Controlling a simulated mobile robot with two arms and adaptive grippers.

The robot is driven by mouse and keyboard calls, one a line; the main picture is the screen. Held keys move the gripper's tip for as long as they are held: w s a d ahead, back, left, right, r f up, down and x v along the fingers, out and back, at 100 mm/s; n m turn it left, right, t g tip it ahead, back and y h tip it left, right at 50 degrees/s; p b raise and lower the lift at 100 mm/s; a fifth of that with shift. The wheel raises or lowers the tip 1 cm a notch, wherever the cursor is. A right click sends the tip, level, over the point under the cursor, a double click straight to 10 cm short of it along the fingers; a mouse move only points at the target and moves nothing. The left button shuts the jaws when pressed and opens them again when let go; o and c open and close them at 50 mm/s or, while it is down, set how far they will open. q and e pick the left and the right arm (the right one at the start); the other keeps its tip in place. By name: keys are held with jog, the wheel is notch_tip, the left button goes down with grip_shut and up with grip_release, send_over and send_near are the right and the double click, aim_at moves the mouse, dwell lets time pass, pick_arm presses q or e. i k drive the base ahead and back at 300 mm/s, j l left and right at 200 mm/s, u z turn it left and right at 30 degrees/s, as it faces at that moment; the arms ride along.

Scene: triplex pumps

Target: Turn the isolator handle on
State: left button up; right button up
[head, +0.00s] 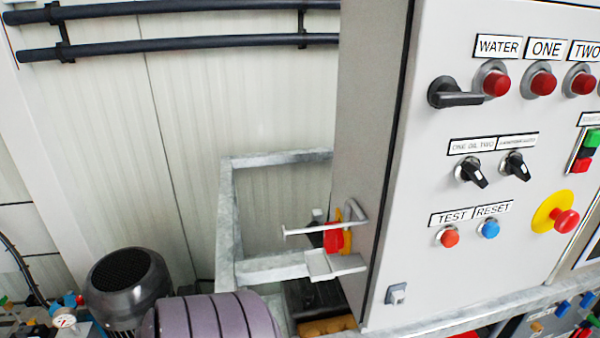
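The isolator handle (334,238) is a red knob on a yellow backing, on the left side face of the grey control cabinet (400,190). A thin light-grey bar passes in front of and above it, and a light-grey bracket (335,264) sits just below it. The bars partly hide the handle, and it is seen from a steep angle, so I cannot tell its exact turn position. Neither of my grippers shows in the head view, and nothing is seen touching the handle.
The cabinet front has a black door handle (455,94), several buttons, two black selector switches and a red emergency stop (565,221). A grey metal frame (227,220) stands left of the handle. A dark motor (128,285) and a purple-grey ribbed housing (212,318) are lower left.

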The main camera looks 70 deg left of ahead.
aim_at(332, 241)
jog(key=u, duration=1.85)
